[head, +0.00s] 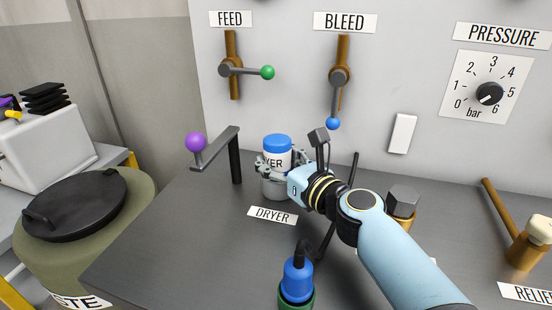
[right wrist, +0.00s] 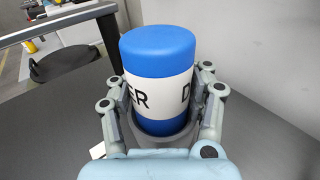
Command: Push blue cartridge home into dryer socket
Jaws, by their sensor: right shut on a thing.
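The blue cartridge (head: 278,150) has a blue cap and a white label with black lettering. It stands upright in the head view, and its lower end is inside the grey dryer socket (head: 276,188) above the DRYER label (head: 272,215). My right gripper (head: 280,168) is shut around the cartridge from the near side. In the right wrist view the cartridge (right wrist: 158,85) sits between both fingers (right wrist: 162,108), with the socket rim (right wrist: 160,128) around its lower blue part. How deep it sits cannot be told. My left gripper is not in view.
A dark bracket with a purple ball handle (head: 197,142) stands left of the socket. A blue plug (head: 297,278) stands in front. FEED (head: 245,70) and BLEED (head: 339,76) levers are on the wall behind. A waste drum (head: 75,205) stands left of the bench.

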